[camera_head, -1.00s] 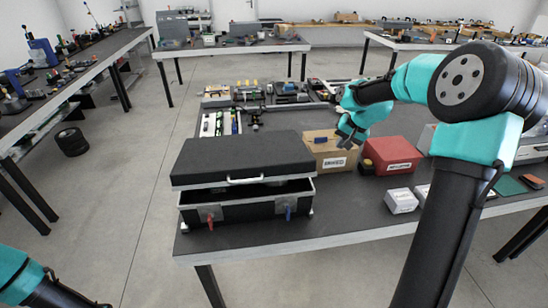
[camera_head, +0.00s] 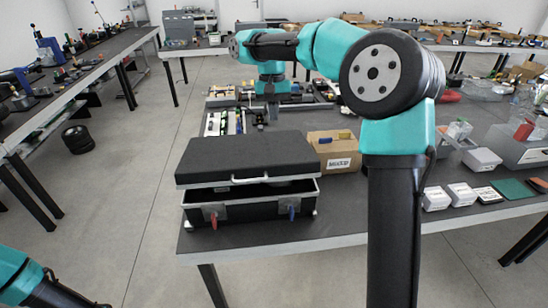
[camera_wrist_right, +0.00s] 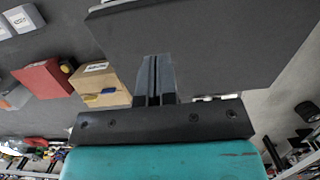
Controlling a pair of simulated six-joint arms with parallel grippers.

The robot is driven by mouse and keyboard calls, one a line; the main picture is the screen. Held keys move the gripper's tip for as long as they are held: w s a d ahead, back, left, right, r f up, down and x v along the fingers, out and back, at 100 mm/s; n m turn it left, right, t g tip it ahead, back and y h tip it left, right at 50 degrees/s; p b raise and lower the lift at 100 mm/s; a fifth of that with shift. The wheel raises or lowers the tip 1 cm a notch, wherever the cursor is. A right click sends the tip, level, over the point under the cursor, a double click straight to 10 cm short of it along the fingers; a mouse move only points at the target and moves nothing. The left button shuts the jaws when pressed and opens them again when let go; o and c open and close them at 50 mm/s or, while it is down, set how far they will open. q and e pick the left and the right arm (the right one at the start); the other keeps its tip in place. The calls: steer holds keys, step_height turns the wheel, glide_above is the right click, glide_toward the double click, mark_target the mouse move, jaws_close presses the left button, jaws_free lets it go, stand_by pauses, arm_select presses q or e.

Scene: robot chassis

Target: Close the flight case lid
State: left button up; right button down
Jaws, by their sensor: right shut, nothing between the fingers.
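The flight case stands near the front left of the table. Its dark grey lid (camera_head: 245,158) sits over the black case body (camera_head: 250,208), with a gap along the front showing the inside. A silver handle (camera_head: 262,180) is on the lid's front edge. A red latch (camera_head: 212,218) and a blue latch (camera_head: 293,210) hang on the body's front. My right gripper (camera_head: 272,112) is shut and empty, pointing down behind the case. In the right wrist view, its fingers (camera_wrist_right: 155,75) show before the lid's flat top (camera_wrist_right: 200,35). My left gripper is out of view.
A cardboard box (camera_head: 335,155) stands right of the case, close to it. A red box (camera_wrist_right: 42,78) shows in the right wrist view. Small white boxes (camera_head: 460,194) lie near the front edge. Parts and tools (camera_head: 225,122) crowd the table behind the case.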

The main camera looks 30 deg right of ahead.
mark_target(274, 164)
steer(key=x, duration=1.4)
steer(key=shift+f, duration=0.1)
